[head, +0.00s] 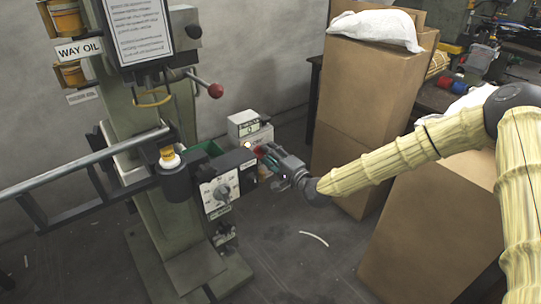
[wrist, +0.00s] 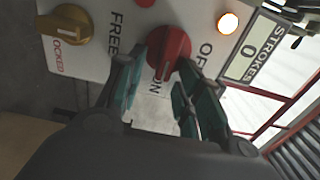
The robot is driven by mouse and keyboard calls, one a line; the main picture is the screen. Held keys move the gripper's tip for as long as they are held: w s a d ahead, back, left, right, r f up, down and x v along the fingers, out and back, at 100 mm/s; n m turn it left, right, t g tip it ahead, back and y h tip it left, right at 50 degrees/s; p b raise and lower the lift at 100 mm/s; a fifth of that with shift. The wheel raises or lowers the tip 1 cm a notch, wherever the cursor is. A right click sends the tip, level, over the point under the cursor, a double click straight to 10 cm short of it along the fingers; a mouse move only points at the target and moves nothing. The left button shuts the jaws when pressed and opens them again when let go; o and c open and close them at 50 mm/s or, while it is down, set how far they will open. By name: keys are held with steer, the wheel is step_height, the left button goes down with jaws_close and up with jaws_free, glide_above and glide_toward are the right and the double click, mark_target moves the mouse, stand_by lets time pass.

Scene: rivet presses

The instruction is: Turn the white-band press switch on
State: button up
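The press (head: 150,180) is a green column at left in the head view, with a white-banded amber cup (head: 169,158) at its ram. In the wrist view the red switch knob (wrist: 172,50) sits between OFF and ON labels. A pale mark on it points toward ON, low in the picture. A lamp (wrist: 228,23) beside it glows. My gripper (wrist: 162,78) has its teal fingers apart, one on each side of the knob's lower part. I see no clear grip on the knob.
A gold knob (wrist: 64,27) marked LOCKED and FREE sits beside the red knob. A STROKES counter (wrist: 250,48) reads 0. Tall cardboard boxes (head: 365,85) stand right of the press, close to my arm. A grey rail (head: 80,165) extends left.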

steer(key=v, duration=1.2)
stand_by(0.4)
